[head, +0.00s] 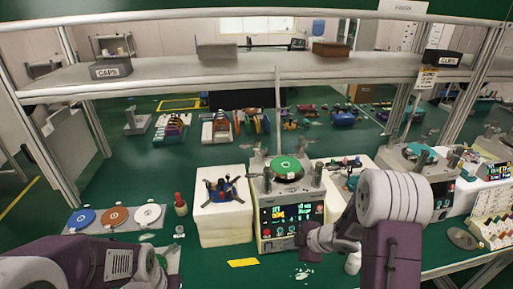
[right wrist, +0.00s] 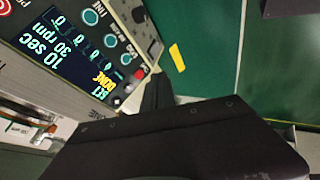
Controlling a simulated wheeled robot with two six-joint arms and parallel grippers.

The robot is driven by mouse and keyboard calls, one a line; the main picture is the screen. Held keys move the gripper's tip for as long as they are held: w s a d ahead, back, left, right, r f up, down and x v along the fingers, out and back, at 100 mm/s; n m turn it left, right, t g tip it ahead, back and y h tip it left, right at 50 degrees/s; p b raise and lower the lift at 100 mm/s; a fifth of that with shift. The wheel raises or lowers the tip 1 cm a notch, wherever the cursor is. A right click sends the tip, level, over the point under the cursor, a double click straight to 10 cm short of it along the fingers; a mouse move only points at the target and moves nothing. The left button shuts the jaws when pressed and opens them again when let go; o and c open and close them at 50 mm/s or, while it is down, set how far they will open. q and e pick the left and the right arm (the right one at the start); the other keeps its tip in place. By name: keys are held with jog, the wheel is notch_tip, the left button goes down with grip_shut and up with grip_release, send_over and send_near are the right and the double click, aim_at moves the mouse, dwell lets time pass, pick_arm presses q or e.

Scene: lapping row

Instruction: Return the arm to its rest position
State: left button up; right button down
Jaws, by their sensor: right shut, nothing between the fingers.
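My right arm comes in from the lower right in the head view. Its right gripper (head: 308,243) is shut and empty, in front of the lower right of the lapping machine (head: 291,215) with the lit screen. In the right wrist view the dark fingertips (right wrist: 158,92) are together beside the machine's panel (right wrist: 75,50), which reads DONE, 10 sec and 30 rpm. A green disc (head: 286,168) sits on top of this machine. Part of my left arm (head: 80,265) shows at the lower left; its gripper does not show.
A white block (head: 223,222) stands left of the machine. A tray (head: 75,219) with blue, orange and white discs lies further left. A red-topped bottle (head: 180,204) stands near it. A yellow strip (head: 243,262) lies on the green bench. A shelf (head: 250,75) spans above.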

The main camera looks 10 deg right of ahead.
notch_tip(320, 180, up, 10)
jog(key=w+a+m+t+h, duration=0.1)
jog(key=a+m+t+h, duration=0.15)
jog(key=m, duration=0.25)
jog(key=s+d+f+m+g+h, duration=0.1)
jog(key=s+f+m+g, duration=0.1)
jog(key=s+m, duration=0.4)
jog(key=s+d+f+m+g+h, duration=0.1)
jog(key=s+m+g, duration=0.4)
jog(key=s, duration=0.6)
notch_tip(320, 180, down, 2)
jog(key=shift+s+d+f+m, duration=0.1)
jog(key=shift+s+d+m, duration=0.2)
jog(key=shift+d+m, duration=0.3)
